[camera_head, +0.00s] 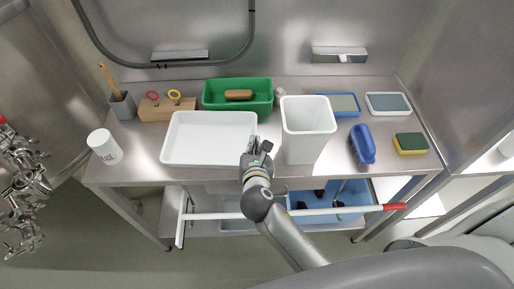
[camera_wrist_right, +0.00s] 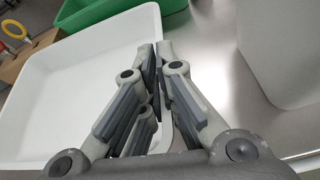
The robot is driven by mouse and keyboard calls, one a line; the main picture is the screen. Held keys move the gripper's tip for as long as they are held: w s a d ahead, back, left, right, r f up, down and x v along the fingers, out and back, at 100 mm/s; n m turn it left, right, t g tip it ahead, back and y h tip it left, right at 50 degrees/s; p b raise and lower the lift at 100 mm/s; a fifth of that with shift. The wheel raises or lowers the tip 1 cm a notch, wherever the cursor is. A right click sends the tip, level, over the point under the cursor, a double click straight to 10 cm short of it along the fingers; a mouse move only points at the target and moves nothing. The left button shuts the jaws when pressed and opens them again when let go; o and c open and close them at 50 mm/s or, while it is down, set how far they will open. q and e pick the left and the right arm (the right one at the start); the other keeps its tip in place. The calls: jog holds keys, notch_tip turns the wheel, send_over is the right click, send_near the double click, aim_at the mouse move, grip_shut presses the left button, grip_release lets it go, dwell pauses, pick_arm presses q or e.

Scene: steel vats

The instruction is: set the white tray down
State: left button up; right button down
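The white tray (camera_head: 210,154) is a shallow rectangular tray at the left middle of the steel table. It looks level and appears to rest on the tabletop; its underside is hidden. My right gripper (camera_head: 257,145) is at the tray's right edge, near the front corner. In the right wrist view, the fingers (camera_wrist_right: 158,52) are close together, one on each side of the tray's right wall, and look shut on it. The tray (camera_wrist_right: 60,95) fills the left of that view. My left gripper is not in view.
A white bin (camera_head: 306,147) stands close right of my right gripper. A green bin (camera_head: 212,100) and a wooden block (camera_head: 165,114) are behind the tray. A white cup (camera_head: 104,147) is left. A blue brush (camera_head: 362,146) and sponge (camera_head: 410,144) are right.

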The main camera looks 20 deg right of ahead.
jog(key=shift+r, duration=0.1)
jog(key=c, duration=1.6)
grip_release()
jog(key=shift+s, duration=0.1)
jog(key=shift+c, duration=0.2)
